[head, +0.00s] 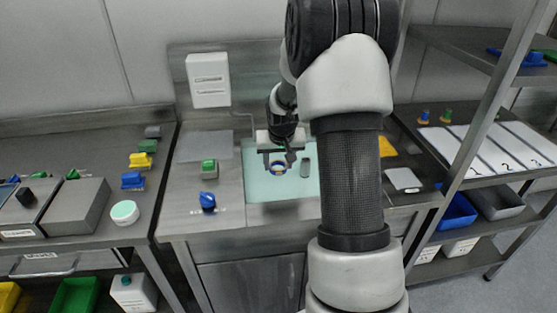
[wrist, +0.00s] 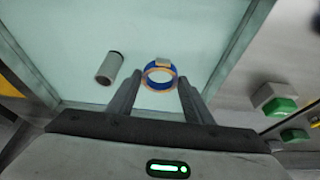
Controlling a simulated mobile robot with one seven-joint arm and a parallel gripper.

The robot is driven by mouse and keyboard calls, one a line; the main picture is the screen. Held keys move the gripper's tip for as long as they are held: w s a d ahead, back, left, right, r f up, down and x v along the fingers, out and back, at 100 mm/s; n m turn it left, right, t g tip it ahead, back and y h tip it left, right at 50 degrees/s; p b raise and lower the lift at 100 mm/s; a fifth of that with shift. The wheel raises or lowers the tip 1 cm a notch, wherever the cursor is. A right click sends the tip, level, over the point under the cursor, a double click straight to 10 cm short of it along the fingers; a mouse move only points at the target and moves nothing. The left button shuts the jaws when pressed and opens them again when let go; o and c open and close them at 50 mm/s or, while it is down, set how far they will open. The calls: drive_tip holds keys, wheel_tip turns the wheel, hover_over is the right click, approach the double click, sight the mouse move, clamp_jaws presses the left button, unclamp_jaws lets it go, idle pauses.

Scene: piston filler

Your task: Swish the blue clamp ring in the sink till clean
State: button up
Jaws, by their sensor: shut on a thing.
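The blue clamp ring (wrist: 160,74) shows in the wrist view between the fingertips of my gripper (wrist: 163,84). It is blue with a tan-orange band along its edge and a pale block on its far side. My gripper is shut on the ring. In the head view my gripper (head: 279,160) is over the sink (head: 256,188), with the ring (head: 278,169) below the fingers. The sink has a pale green-blue basin, also in the wrist view (wrist: 60,40). I cannot tell whether the ring is under water.
A grey cylinder (wrist: 109,68) lies in the basin beside the ring; it also shows in the head view (head: 306,167). Left of the sink are a green-topped block (head: 208,168) and a blue knob-like part (head: 207,201). A white dispenser box (head: 208,80) hangs on the back wall.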

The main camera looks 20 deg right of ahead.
wheel_tip(320, 180, down, 8)
drive_tip(key=b, duration=0.5)
drive_tip(key=shift+f, duration=0.1)
idle(0.5)
drive_tip(key=shift+w+d, duration=0.2)
drive_tip(key=shift+w, duration=0.45)
idle(0.4)
drive_tip(key=shift+s, duration=0.15)
drive_tip(key=shift+s+a+b, duration=0.2)
drive_tip(key=shift+s, duration=0.35)
drive_tip(key=shift+s+a+b, duration=0.15)
drive_tip(key=shift+s+b, duration=0.05)
drive_tip(key=shift+s, duration=0.3)
drive_tip(key=shift+w, duration=0.15)
drive_tip(key=shift+w+d, duration=0.2)
drive_tip(key=shift+w, duration=0.3)
drive_tip(key=shift+w+d, duration=0.15)
drive_tip(key=shift+w, duration=0.35)
